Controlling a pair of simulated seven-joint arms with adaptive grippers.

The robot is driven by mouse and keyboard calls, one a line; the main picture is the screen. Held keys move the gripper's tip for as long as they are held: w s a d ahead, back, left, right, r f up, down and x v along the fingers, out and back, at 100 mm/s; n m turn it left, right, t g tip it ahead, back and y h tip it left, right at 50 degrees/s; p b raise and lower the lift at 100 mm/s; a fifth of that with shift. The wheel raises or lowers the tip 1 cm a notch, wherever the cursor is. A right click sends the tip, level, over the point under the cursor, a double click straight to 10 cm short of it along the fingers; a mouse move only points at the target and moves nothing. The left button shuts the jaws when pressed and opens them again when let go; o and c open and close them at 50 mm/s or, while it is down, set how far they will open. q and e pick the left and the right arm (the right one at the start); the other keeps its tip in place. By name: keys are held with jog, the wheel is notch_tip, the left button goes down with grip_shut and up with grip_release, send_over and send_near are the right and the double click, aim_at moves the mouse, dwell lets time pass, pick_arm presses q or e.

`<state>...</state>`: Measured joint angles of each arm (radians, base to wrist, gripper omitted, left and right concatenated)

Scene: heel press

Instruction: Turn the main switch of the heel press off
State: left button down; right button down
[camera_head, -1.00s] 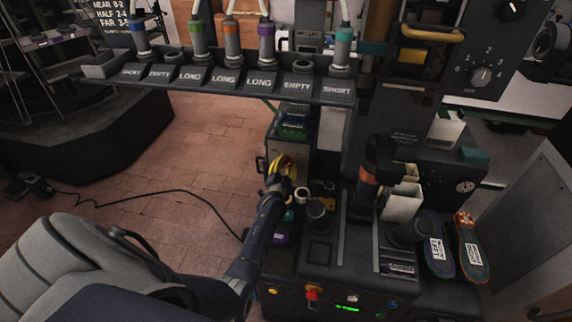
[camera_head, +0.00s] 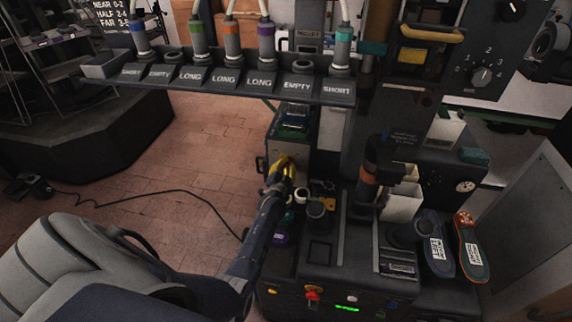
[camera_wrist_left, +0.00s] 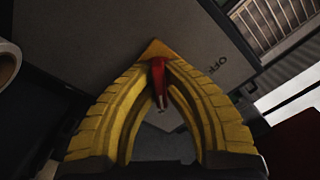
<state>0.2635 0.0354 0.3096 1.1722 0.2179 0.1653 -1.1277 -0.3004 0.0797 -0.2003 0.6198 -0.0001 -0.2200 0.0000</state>
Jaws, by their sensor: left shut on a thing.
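My left gripper (camera_head: 281,164) has yellow ribbed fingers and reaches a grey box panel (camera_head: 303,160) on the left side of the heel press. In the left wrist view the gripper (camera_wrist_left: 157,60) is shut on a red switch handle (camera_wrist_left: 158,80), whose narrow end shows between the fingers. The grey plate (camera_wrist_left: 205,50) behind it carries lettering that looks like OFF, seen tilted and to the right of the fingertips. In the head view the switch handle is hidden by the gripper. I see no right gripper.
A rack (camera_head: 215,80) of labelled tools spans the upper left. The press front has a red knob (camera_head: 312,294) and a lit green display (camera_head: 346,308). Two insoles (camera_head: 438,246) (camera_head: 471,248) lie at the right. Brick floor to the left is open, crossed by a cable.

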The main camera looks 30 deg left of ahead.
pick_arm(q)
jog(key=n, duration=0.8)
jog(key=shift+n, duration=0.3)
jog(key=n, duration=0.4)
jog(key=shift+n, duration=2.6)
jog(key=c, duration=1.5)
grip_release()
jog(key=shift+o, duration=0.2)
